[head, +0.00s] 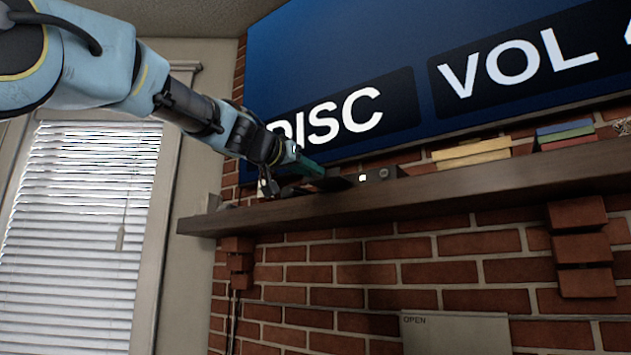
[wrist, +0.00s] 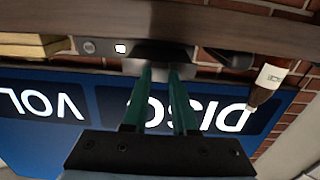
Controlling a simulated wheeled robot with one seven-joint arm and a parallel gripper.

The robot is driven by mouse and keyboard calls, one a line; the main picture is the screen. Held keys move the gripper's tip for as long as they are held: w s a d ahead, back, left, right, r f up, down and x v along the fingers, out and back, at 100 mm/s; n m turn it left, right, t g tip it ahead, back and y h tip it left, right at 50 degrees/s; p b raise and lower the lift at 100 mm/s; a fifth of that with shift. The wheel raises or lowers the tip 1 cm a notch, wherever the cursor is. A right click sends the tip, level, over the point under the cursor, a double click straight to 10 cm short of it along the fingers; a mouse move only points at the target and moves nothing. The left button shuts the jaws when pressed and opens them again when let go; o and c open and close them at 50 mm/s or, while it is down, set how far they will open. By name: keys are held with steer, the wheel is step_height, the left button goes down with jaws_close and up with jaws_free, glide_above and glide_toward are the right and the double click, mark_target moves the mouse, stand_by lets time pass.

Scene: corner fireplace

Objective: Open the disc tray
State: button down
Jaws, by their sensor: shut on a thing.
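A dark, low disc player (head: 373,175) sits on the mantel under the big screen, with a lit white button and a round knob on its front. Its dark disc tray (head: 333,183) juts out at the left end of that front. My gripper (head: 318,170) reaches in from the left, its green fingers at the tray. The wrist view is upside down: the player (wrist: 105,47) is at the top, and my fingertips (wrist: 160,72) are shut on the grey front edge of the tray (wrist: 135,67). The fingers partly hide that edge.
The mantel shelf (head: 480,180) runs below the player, with yellow books (head: 472,152) and coloured books (head: 566,133) to the right. The blue screen (head: 350,60) rises close behind. A brown bottle-like item with a pale label (wrist: 268,85) shows beside my gripper. A panel marked OPEN (head: 455,335) is below.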

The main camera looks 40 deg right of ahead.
steer(key=c, duration=0.7)
jaws_free()
steer(key=b+v, duration=0.5)
steer(key=v, duration=0.5)
steer(key=shift+a, duration=0.4)
